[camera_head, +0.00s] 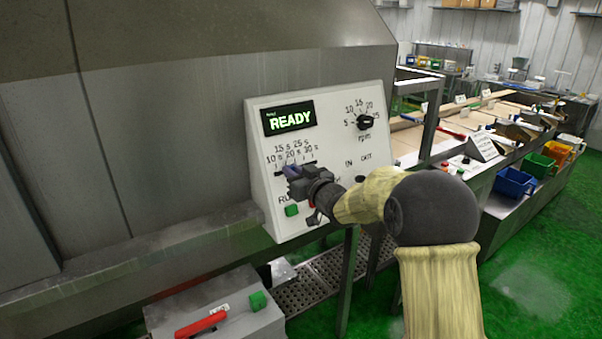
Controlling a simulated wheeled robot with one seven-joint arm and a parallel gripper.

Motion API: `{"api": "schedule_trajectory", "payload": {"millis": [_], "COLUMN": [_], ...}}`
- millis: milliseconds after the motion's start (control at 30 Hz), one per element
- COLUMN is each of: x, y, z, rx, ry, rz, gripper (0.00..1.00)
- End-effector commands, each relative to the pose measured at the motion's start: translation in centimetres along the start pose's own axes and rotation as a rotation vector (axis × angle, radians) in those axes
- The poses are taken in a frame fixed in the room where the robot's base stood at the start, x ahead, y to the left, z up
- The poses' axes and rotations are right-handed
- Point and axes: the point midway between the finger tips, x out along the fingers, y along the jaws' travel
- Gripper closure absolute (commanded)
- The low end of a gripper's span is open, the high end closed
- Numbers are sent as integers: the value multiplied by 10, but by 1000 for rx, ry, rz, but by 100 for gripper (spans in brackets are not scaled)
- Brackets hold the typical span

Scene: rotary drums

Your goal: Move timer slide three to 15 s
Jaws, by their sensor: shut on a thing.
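The white control panel (262,190) faces me with a lit green READY display (290,118). Below the display is the timer scale (292,156), printed from 10 s to 30 s, with slide tracks under it. My gripper (287,178) is at the lower part of these tracks and is shut on a timer slide knob. The gripper covers the knob, so which slide it is and its exact setting cannot be read. The wrist and forearm reach in from the lower right and hide part of the panel.
A black rpm dial (364,121) is at the panel's upper right. A green button (292,210) sits just below my gripper, with a red one beside it. A grey box (215,318) with a red handle stands below. Benches with coloured bins (514,182) are at the right.

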Motion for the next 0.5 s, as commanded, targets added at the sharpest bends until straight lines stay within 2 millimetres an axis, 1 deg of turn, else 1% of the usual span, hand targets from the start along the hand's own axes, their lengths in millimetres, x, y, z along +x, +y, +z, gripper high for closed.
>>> {"api": "schedule_trajectory", "payload": {"millis": [133, 433, 467, 500], "x": [4, 4, 4, 4], "y": [-6, -5, -5, -5], "z": [0, 0, 0, 0], "rx": [1, 1, 1, 1], "ry": [2, 2, 2, 2], "rz": [-16, -16, -16, -16], "gripper": [100, 100, 82, 74]}}
